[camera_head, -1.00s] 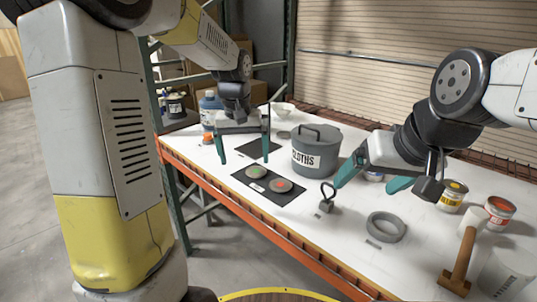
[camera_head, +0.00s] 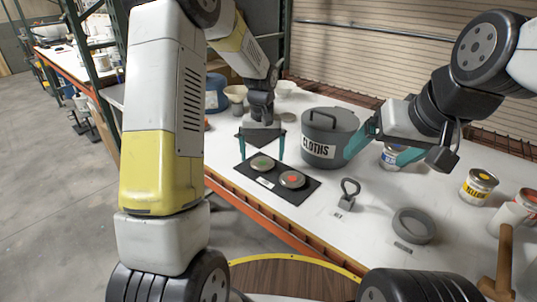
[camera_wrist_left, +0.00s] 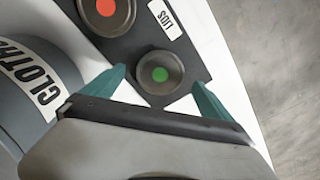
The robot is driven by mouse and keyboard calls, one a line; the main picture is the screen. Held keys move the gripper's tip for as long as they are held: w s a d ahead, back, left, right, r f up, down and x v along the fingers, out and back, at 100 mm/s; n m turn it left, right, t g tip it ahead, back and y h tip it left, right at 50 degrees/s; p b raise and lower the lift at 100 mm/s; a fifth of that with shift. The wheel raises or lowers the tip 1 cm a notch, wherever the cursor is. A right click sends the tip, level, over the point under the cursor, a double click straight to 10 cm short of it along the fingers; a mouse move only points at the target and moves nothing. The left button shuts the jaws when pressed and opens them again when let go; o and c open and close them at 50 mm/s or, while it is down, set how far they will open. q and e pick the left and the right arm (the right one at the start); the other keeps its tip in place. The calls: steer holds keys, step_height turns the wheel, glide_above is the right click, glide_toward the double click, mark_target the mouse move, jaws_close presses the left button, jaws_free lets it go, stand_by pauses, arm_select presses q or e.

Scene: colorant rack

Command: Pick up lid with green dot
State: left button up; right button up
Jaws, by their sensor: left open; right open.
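The lid with the green dot (camera_head: 262,163) lies flat on a black mat (camera_head: 244,170), left of the lid with the red-orange dot (camera_head: 292,179). My left gripper (camera_head: 262,155) is open and empty, pointing down over the green-dot lid. In the left wrist view the green-dot lid (camera_wrist_left: 160,74) sits between and just ahead of the two teal fingertips, with a visible gap to each. The red-dot lid (camera_wrist_left: 106,12) is at the top of that view. My right gripper (camera_head: 372,150) is open and empty, beside the grey pot.
The grey pot labelled CLOTHS (camera_head: 328,138) stands close to the lids. A small handled tool (camera_head: 348,194), a grey ring (camera_head: 413,226), a yellow-labelled can (camera_head: 478,187) and a wooden mallet (camera_head: 502,255) are to the right. The table's orange front edge (camera_head: 285,232) is near.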

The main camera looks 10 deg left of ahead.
arm_select(q)
step_height(320, 180, down, 2)
steer(key=shift+f, duration=0.15)
steer(key=c, duration=1.4)
